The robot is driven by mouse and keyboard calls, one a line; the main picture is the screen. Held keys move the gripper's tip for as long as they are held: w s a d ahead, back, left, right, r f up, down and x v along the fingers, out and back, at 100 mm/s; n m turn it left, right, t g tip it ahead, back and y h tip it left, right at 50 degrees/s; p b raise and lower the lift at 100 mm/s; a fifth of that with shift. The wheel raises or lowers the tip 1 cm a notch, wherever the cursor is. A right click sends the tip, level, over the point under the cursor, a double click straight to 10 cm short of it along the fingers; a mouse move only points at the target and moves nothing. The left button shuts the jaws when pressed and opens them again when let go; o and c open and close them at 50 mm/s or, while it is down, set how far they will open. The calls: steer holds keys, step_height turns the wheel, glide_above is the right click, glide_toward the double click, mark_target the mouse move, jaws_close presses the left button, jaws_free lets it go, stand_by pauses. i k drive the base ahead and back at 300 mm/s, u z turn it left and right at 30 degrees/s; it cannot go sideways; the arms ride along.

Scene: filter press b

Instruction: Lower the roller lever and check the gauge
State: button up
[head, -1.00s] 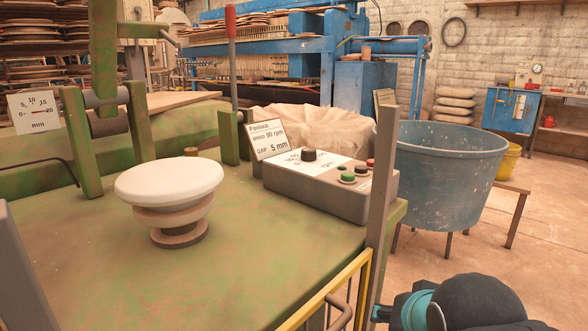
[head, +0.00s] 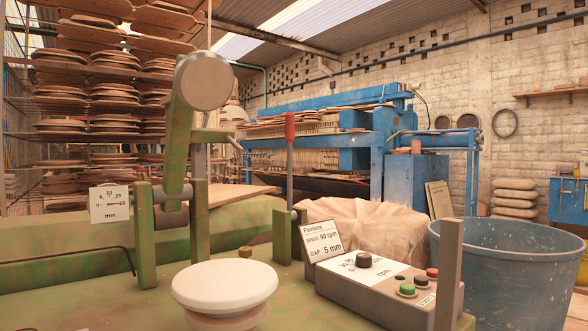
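The roller lever shows in the head view as a green arm (head: 178,130) tilted up from a pivot between two green posts, with a grey round roller or weight (head: 204,80) at its raised end. A separate upright rod with a red handle (head: 290,127) stands to its right. The gauge (head: 110,204) is a white plate with a scale in mm, at the left of the pivot; its pointer is too small to read. A card (head: 322,241) reads speed 90 rpm and gap 5 mm. My gripper is out of view.
A white round wheel head (head: 224,287) stands on the green machine table in front of the lever. A control box (head: 385,288) with a knob and buttons sits to its right. A large blue tub (head: 510,275) stands beyond it. Racks of boards fill the back left.

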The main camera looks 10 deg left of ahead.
mark_target(289, 116)
steer(key=z, duration=0.55)
steer(key=k, duration=0.65)
steer(key=z, duration=0.5)
steer(key=i, duration=1.25)
steer(key=u, duration=0.3)
steer(key=i, duration=1.85)
steer(key=u, duration=1.05)
steer(key=i, duration=1.15)
steer(key=u, duration=1.65)
steer(key=i, duration=0.65)
steer(key=u, duration=0.45)
